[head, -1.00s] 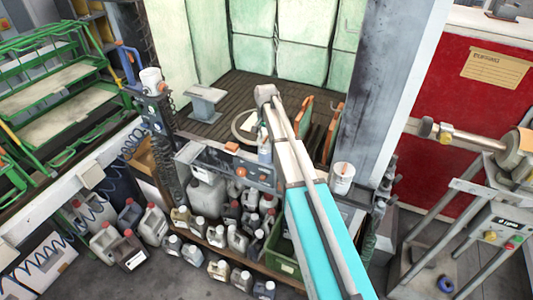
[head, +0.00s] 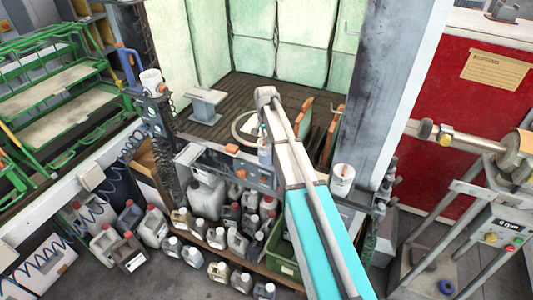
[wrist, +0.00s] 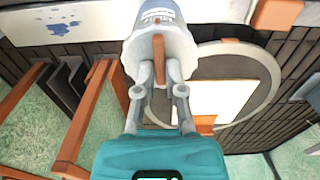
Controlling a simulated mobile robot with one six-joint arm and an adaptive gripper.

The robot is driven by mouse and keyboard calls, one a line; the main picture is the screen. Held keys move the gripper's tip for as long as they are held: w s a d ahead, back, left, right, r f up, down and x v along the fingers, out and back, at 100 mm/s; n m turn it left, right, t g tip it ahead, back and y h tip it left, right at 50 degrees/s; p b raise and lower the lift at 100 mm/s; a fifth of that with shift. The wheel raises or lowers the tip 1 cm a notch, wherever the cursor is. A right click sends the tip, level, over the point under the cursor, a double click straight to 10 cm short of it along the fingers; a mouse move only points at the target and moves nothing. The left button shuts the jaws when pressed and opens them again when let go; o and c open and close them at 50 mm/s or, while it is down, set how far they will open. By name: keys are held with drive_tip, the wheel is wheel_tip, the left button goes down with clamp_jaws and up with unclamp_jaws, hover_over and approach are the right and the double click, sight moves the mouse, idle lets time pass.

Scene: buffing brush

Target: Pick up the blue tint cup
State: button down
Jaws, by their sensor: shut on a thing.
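The blue tint cup appears to be the pale grey-white vessel with blue markings (wrist: 157,18) at the top of the wrist view. My gripper (wrist: 160,72) is shut on it, with the two grey fingers close together at its near side. A narrow brown strip shows between the fingers. The cup's upper end is cut off by the picture edge. In the head view what looks like the same cup (head: 264,152) shows just left of my arm, above the front ledge. My gripper is mostly hidden by my arm there. I cannot tell whether the cup touches a surface.
Orange-brown posts (wrist: 88,120) stand at the left. A white cup (head: 342,180) stands on the right of the ledge. Several canisters (head: 205,195) fill the shelf below.

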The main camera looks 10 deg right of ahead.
drive_tip(key=shift+r, duration=0.1)
idle(0.3)
wheel_tip(320, 180, up, 3)
drive_tip(key=p, duration=0.2)
drive_tip(key=shift+f+p, duration=0.2)
drive_tip(key=shift+p, duration=0.2)
drive_tip(key=s+r+p, duration=1)
drive_tip(key=s, duration=0.4)
drive_tip(key=shift+r, duration=0.15)
